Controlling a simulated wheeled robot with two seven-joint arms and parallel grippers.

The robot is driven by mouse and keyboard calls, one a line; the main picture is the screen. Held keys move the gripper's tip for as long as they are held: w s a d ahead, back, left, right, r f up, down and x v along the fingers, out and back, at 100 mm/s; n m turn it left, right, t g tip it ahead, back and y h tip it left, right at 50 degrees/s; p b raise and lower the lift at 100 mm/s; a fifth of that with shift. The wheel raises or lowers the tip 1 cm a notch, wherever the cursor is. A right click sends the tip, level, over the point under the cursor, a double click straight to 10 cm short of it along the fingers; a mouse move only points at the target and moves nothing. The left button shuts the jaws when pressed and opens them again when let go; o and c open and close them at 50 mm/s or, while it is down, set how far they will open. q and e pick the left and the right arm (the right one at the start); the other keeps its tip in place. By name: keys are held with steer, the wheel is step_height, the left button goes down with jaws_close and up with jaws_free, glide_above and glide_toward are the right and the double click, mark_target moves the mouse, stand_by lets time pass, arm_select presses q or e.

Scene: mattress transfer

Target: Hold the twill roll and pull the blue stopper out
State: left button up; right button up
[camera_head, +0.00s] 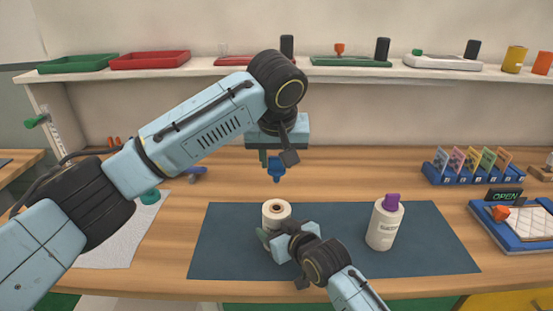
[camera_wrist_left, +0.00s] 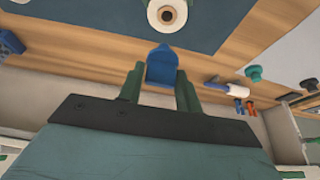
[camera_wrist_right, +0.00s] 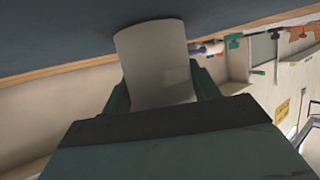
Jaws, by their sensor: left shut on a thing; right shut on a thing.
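The white twill roll (camera_head: 276,212) stands upright on the dark blue mat (camera_head: 430,240), its brown core hole open at the top. My right gripper (camera_head: 270,240) is shut on the roll from the front. The roll fills its jaws in the right wrist view (camera_wrist_right: 158,65). The blue stopper (camera_head: 276,170) is in the air above and behind the roll, clear of it. My left gripper (camera_head: 270,158) is shut on the stopper, which also shows between its fingers in the left wrist view (camera_wrist_left: 162,66). The roll shows in that view too (camera_wrist_left: 167,14).
A white bottle with a purple cap (camera_head: 385,222) stands on the mat to the right. A blue rack of coloured cards (camera_head: 467,170) and a blue tray with an OPEN sign (camera_head: 510,222) are farther right. A shelf with trays (camera_head: 150,60) runs along the back.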

steer(key=o, duration=1.3)
steer(key=shift+s, duration=0.1)
